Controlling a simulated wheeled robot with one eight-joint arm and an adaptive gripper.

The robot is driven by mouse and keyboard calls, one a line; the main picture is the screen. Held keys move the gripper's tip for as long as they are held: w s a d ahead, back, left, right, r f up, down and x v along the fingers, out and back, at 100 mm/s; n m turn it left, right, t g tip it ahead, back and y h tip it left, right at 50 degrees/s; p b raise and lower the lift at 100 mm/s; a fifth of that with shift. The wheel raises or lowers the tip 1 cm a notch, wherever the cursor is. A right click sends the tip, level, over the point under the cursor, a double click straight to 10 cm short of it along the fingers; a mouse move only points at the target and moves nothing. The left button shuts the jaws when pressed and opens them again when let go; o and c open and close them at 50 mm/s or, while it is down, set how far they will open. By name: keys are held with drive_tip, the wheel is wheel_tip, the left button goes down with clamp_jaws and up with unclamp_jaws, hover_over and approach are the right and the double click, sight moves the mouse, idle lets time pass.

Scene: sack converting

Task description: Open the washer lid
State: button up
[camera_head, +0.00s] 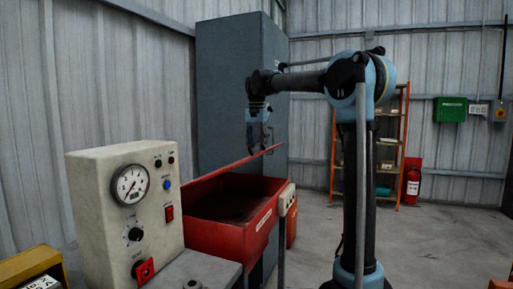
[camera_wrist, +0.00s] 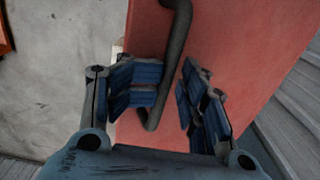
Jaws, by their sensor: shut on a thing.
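The red washer (camera_head: 228,236) stands in the middle of the head view, its dark tub showing open from above. Its red lid (camera_head: 240,163) is raised and seen nearly edge-on as a thin slanting strip, higher at its right end. In the wrist view the lid (camera_wrist: 240,50) is a broad red panel with a dark bent bar handle (camera_wrist: 176,45). My gripper (camera_head: 258,139) is at the upper part of the lid. In the wrist view its blue-padded fingers (camera_wrist: 167,95) stand on both sides of the handle, shut on it; the exact contact is partly hidden.
A cream control box (camera_head: 120,205) with a gauge stands left of the washer. A tall grey cabinet (camera_head: 235,80) is behind it. An orange shelf (camera_head: 388,150) and a red extinguisher (camera_head: 412,185) stand at the back right. The floor (camera_head: 440,240) at right is clear.

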drive_tip(key=shift+a, duration=0.1)
drive_tip(key=shift+s+r, duration=0.55)
drive_tip(key=shift+s, duration=0.2)
drive_tip(key=shift+w+a+r, duration=0.1)
drive_tip(key=shift+w+r, duration=0.1)
drive_tip(key=shift+a+r, duration=0.1)
drive_tip(key=shift+r, duration=0.2)
drive_tip(key=w+a+r, duration=0.1)
drive_tip(key=a+r, duration=0.2)
drive_tip(key=r, duration=0.5)
drive_tip(key=w+a+r, duration=0.1)
drive_tip(key=a+r, duration=0.3)
drive_tip(key=r, duration=0.5)
drive_tip(key=shift+w, duration=0.15)
idle(0.8)
idle(0.5)
